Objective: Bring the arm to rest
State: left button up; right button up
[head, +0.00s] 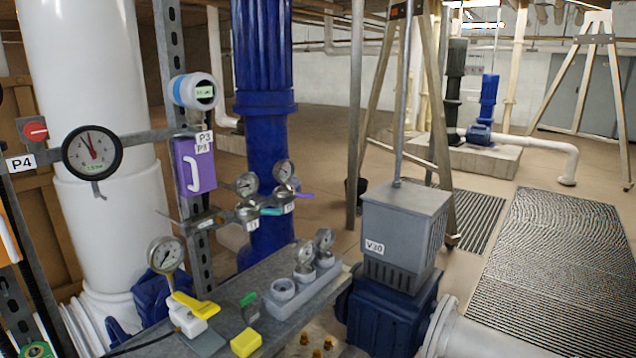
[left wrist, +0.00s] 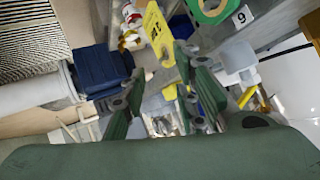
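My left gripper (left wrist: 160,72) shows in the left wrist view, with its green fingers spread apart. Nothing is visibly clamped between them. A yellow tag (left wrist: 158,36) lies beyond the fingertips, and I cannot tell how far off it is. I cannot make out my left gripper in the head view. My right gripper is in neither view.
A grey bench (head: 222,318) holds gauges in a grey block (head: 300,283), a yellow-handled valve (head: 192,312) and a yellow block (head: 245,342). A purple case (head: 194,165) hangs on the rack. The V30 actuator (head: 402,225) stands at right. Open floor lies behind.

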pick_arm(q)
jog(key=s+a+f+n+g, duration=0.1)
jog(key=s+f+g, duration=0.35)
jog(key=s, duration=0.55)
jog(key=s+a+f+n+g, duration=0.1)
jog(key=s+a+f+g, duration=0.15)
jog(key=s+f, duration=0.55)
jog(key=s+f+g, duration=0.1)
jog(key=s+f, duration=0.1)
jog(key=f, duration=0.9)
jog(key=s+f+g, duration=0.1)
jog(key=s+f, duration=0.1)
jog(key=f, duration=1)
jog(key=s+a+f+g, duration=0.1)
jog(key=s+a+f, duration=0.1)
jog(key=s+f, duration=1.4)
jog(key=shift+s, duration=0.25)
jog(key=shift+a+f, duration=0.1)
